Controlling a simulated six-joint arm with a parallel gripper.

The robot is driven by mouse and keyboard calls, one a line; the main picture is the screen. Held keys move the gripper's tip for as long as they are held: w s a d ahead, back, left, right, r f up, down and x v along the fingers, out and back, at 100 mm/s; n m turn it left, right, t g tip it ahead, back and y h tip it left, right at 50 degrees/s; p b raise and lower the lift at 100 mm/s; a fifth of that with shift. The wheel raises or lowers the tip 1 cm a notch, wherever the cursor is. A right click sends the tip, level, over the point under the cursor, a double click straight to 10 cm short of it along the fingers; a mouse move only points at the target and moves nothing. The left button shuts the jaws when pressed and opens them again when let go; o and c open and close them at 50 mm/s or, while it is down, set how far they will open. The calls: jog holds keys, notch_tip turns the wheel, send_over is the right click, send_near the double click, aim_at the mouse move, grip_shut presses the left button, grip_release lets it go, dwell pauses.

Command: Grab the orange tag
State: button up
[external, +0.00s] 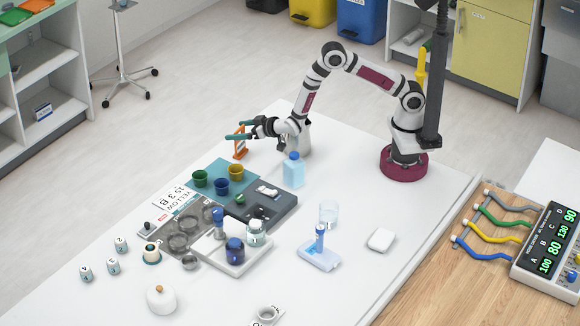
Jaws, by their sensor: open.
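The orange tag (240,152) stands upright near the far left edge of the white table, with white parts on it. My gripper (236,131) reaches in from the right, with its teal fingers open on either side of the tag's upper part in the picture. Whether the fingers touch the tag cannot be told from this view. The near finger partly covers the tag.
A teal mat (216,165) with green, blue and yellow cups lies just in front. A blue bottle (293,171) stands to the right under my arm. A dark grey device (275,212) and a white tray (252,262) lie nearer.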

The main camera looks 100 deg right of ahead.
grip_shut()
dwell(0.5)
